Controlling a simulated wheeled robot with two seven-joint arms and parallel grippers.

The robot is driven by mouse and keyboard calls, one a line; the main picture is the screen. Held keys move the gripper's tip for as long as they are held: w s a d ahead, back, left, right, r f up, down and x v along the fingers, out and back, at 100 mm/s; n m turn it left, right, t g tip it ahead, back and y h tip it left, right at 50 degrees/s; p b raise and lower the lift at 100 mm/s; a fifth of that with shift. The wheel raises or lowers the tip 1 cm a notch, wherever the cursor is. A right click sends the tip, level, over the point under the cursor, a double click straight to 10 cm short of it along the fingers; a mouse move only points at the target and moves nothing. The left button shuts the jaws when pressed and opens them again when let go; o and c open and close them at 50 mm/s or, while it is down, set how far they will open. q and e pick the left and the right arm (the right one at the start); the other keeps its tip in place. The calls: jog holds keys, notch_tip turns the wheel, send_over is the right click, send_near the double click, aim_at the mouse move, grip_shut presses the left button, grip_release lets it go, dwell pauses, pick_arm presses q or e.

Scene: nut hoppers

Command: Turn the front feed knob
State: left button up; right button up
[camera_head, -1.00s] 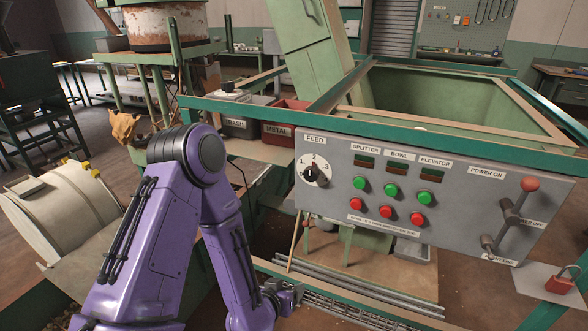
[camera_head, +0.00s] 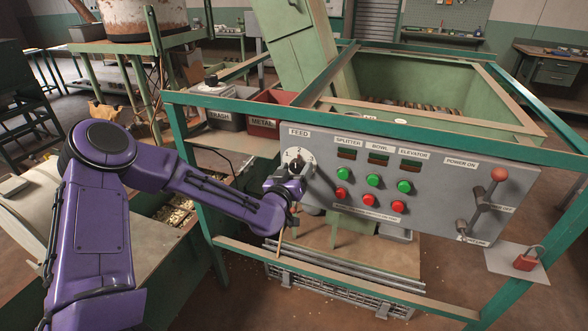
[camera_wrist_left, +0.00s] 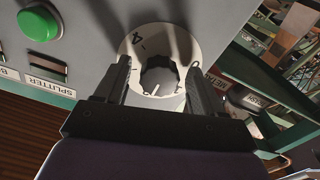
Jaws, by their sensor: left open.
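The feed knob is on the left end of the grey control panel (camera_head: 430,180), under the FEED label (camera_head: 300,132). Its white numbered dial (camera_head: 293,156) shows above my left gripper (camera_head: 298,176), which hides much of the knob in the head view. In the left wrist view the dark knob (camera_wrist_left: 160,76) sits between the two fingers of the open left gripper (camera_wrist_left: 158,88), with a small gap visible on each side. My right gripper is not in view.
Green and red buttons (camera_head: 373,181) and a red-tipped power lever (camera_head: 498,175) are on the same panel. Green frame rails (camera_head: 330,272) run around it.

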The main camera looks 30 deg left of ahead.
pick_arm(q)
jog(key=c, duration=1.1)
jog(key=shift+o, duration=0.2)
jog(key=shift+a, duration=0.1)
jog(key=shift+n, duration=0.4)
jog(key=n+b, duration=0.2)
jog(key=n, duration=0.3)
jog(key=n+b, duration=0.2)
jog(key=n, duration=0.4)
jog(key=shift+d, duration=0.2)
jog(key=o, duration=1.1)
jog(key=shift+r, duration=0.1)
jog(key=shift+c, duration=0.2)
